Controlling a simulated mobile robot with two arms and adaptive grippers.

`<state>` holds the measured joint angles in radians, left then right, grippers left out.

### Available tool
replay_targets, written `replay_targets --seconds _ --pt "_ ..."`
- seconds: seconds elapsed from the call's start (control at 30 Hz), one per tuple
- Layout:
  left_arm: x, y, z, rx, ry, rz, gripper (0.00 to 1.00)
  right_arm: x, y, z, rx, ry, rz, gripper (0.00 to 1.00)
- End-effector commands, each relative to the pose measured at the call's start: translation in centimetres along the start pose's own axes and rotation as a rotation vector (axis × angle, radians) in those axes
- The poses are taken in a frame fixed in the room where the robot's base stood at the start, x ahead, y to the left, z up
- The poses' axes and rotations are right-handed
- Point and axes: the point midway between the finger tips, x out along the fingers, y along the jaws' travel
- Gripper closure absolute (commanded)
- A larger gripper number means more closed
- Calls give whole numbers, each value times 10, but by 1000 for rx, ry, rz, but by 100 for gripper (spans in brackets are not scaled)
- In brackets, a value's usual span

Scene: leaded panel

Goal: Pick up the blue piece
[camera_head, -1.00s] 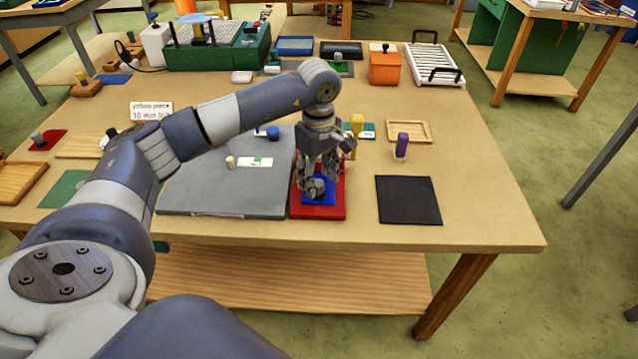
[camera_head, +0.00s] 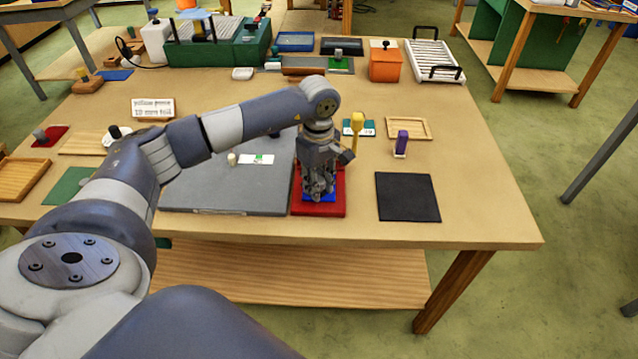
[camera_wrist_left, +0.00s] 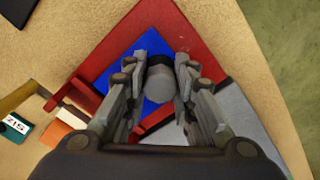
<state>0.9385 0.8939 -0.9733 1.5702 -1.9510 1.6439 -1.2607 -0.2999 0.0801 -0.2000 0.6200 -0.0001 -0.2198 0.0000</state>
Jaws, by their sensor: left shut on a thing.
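The blue piece (camera_wrist_left: 149,44) is a flat blue plate with a grey knob (camera_wrist_left: 161,84) standing up from it. It lies over a red base (camera_head: 337,208) near the front edge of the table. My left gripper (camera_wrist_left: 160,70) points down over it, with its fingers closed on both sides of the knob. In the head view the gripper (camera_head: 319,192) hides most of the blue piece; only blue edges show. I cannot tell any gap between the blue piece and the red base. My right gripper is not in view.
A grey slab (camera_head: 225,185) lies left of the red base and a black mat (camera_head: 408,197) right of it. A yellow piece (camera_head: 357,121) and a purple piece (camera_head: 402,139) stand behind. Bare tabletop (camera_head: 480,210) is at the right.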

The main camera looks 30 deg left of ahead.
Motion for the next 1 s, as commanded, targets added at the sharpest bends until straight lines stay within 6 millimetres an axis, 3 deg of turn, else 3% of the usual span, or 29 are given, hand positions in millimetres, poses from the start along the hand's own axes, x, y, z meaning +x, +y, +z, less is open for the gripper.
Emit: replay_targets --seconds 0.27,0.43,1.0 --pt "-12 1 0 -1 1 5 97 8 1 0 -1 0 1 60" --pt "-36 2 -1 0 2 7 97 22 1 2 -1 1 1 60" --pt "-34 90 90 3 0 4 97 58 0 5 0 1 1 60"
